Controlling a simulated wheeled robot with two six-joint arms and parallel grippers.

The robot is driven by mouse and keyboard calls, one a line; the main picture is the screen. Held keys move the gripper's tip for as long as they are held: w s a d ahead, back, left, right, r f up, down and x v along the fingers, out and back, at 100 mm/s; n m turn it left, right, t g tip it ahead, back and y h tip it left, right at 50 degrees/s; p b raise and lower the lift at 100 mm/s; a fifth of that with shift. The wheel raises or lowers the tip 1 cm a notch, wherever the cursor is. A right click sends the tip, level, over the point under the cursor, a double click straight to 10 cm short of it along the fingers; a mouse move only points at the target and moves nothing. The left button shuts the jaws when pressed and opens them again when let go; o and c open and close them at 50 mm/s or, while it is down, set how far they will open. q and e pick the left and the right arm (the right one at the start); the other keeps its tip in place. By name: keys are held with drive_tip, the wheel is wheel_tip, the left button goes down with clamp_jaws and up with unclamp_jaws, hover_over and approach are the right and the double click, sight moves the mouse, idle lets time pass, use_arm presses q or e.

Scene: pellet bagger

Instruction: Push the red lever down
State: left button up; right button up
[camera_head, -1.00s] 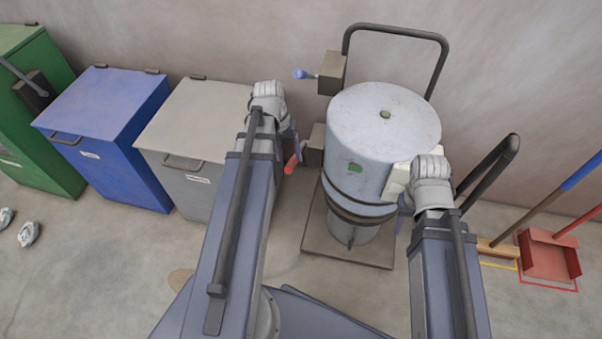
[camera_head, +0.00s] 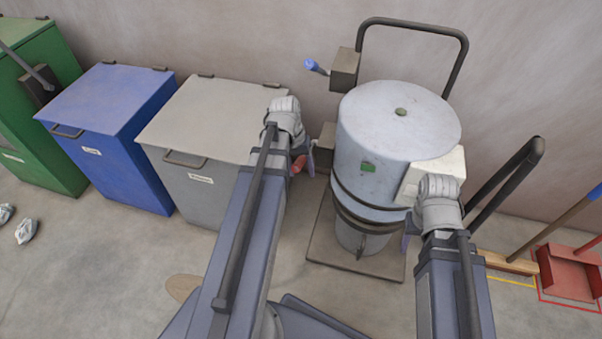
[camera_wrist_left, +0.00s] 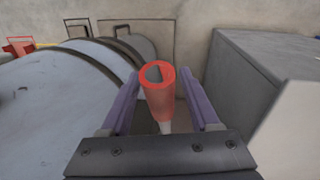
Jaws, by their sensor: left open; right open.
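The red lever (camera_head: 299,164) sticks out from a dark box on the left side of the grey drum machine (camera_head: 390,130). In the left wrist view the red lever (camera_wrist_left: 158,92) points toward the camera, between the two purple fingers. My left gripper (camera_head: 306,158) is open around the lever; I cannot tell whether a finger touches it. The left gripper also shows in the left wrist view (camera_wrist_left: 160,108). My right gripper (camera_head: 408,240) is at the drum's right front, mostly hidden behind its own wrist; its fingers barely show.
A blue-tipped lever (camera_head: 316,68) sits on a box higher up. A grey bin (camera_head: 200,120), a blue bin (camera_head: 105,105) and a green bin (camera_head: 40,130) stand at left. A red dustpan (camera_head: 568,272) and brooms are at right. A pale box (camera_head: 437,172) is on the drum's right.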

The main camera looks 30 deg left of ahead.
use_arm(q)
clamp_jaws()
idle(0.5)
idle(0.9)
